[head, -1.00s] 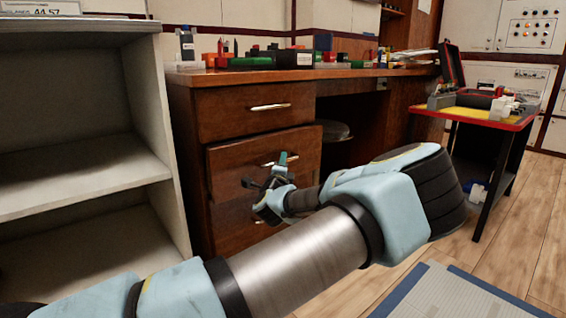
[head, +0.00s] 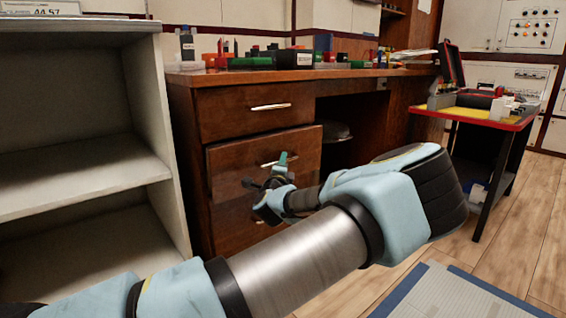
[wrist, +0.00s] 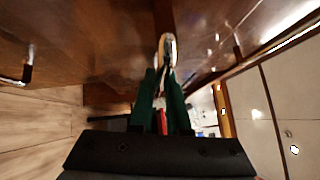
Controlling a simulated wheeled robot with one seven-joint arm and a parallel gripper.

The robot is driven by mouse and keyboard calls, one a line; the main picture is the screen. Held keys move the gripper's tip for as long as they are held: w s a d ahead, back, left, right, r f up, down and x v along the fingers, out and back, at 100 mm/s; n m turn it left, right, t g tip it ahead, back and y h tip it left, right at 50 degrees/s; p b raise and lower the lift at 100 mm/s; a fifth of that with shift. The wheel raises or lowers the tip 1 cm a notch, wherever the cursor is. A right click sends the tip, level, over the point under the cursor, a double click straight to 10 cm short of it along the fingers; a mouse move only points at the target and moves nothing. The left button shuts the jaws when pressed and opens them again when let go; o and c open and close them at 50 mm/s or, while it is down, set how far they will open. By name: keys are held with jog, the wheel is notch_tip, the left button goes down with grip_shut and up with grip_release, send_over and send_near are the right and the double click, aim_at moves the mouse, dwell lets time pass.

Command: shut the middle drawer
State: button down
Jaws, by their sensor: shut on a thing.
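The middle drawer (head: 230,165) is a brown wooden front in the desk's left pedestal, below the top drawer. It appears to stand slightly proud of the cabinet in the head view. Its metal handle (head: 268,164) is partly hidden by my gripper (head: 276,172). In the wrist view, the green fingers of my gripper (wrist: 166,75) are closed together around the handle (wrist: 167,48), in front of the drawer face. The lower part of the drawer front is hidden behind my gripper and wrist.
The top drawer (head: 225,112) looks flush. A grey shelf unit (head: 80,172) stands close on the left. The desk top (head: 350,72) carries boxes and small parts. A red-edged table (head: 475,115) is at the right. Bare wooden floor (head: 530,230) lies right of my arm.

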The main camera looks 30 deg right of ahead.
aim_at(273, 160)
jog(key=shift+w+a+p, duration=0.2)
jog(key=shift+w+a, duration=0.05)
jog(key=shift+w, duration=0.85)
jog(key=shift+w+a+p, duration=0.15)
jog(key=shift+w+a, duration=0.05)
jog(key=shift+w, duration=0.85)
jog(key=c, duration=0.9)
grip_release()
jog(key=p+v, duration=0.3)
jog(key=v, duration=0.7)
jog(key=shift+s+a, duration=0.25)
jog(key=shift+s, duration=0.05)
